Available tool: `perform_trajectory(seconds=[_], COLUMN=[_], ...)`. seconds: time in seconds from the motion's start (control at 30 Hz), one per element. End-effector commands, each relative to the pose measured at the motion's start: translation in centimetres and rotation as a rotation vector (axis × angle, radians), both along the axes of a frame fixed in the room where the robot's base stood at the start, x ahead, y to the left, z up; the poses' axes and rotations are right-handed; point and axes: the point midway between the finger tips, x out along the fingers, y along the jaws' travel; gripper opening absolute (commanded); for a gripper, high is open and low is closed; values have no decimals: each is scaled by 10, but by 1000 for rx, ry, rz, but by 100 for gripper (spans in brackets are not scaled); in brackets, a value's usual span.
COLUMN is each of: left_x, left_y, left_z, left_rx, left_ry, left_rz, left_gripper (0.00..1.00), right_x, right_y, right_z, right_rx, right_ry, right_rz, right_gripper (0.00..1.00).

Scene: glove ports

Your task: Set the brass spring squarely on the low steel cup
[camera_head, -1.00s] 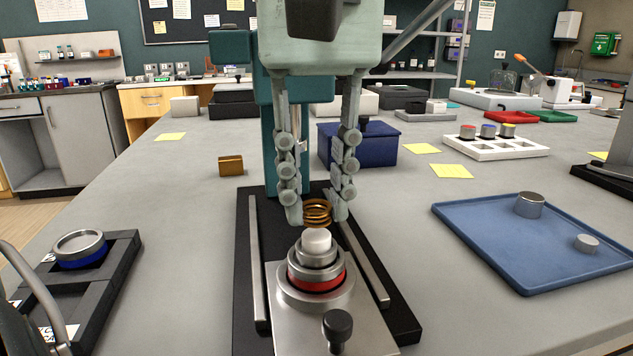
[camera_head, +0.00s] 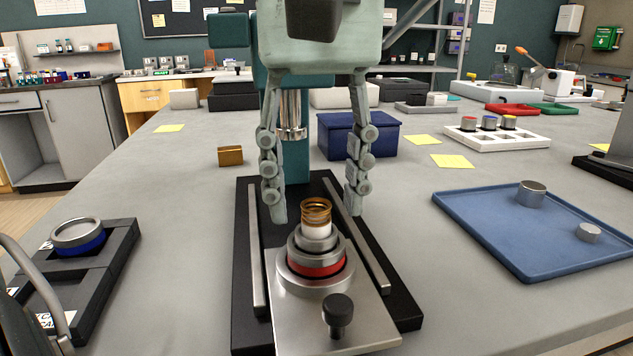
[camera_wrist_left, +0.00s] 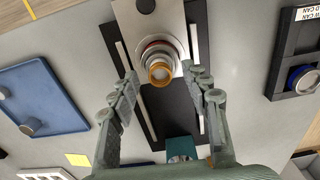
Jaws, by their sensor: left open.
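The brass spring (camera_head: 316,210) is upright on the white plug (camera_head: 317,231) at the top of the steel cup stack (camera_head: 318,245) in the fixture. Its lower coils seem to sit around the plug's top; it looks about centred. A red band (camera_head: 317,266) rings the stack lower down. My left gripper (camera_head: 318,207) is open, one finger on each side of the spring and clear of it. In the left wrist view the spring (camera_wrist_left: 160,75) lies between the spread fingertips (camera_wrist_left: 160,80). My right gripper is not in view.
The stack stands on a steel plate (camera_head: 290,318) with a black knob (camera_head: 338,312), on a black base with rails. A blue tray (camera_head: 480,235) with a steel cup (camera_head: 531,194) and a small disc (camera_head: 589,233) is right. A brass block (camera_head: 230,156) and blue box (camera_head: 345,142) stand behind.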

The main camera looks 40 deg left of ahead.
Motion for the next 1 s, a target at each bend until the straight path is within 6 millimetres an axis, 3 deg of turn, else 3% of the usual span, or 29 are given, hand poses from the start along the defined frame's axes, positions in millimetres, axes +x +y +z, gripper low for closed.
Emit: perform_trajectory(seconds=[0.23,0.5,0.7,1.0], left_x=[1,1,1,0], left_y=[0,-1,-1,0], left_z=[18,75,108,121], left_rx=[0,0,0,0], left_ry=[-5,-4,-1,0], left_rz=[2,2,1,0], left_gripper=[47,47,47,47], right_x=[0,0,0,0], right_y=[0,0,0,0], right_z=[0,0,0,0], right_rx=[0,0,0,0], right_ry=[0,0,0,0], right_rz=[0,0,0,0], right_gripper=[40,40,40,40])
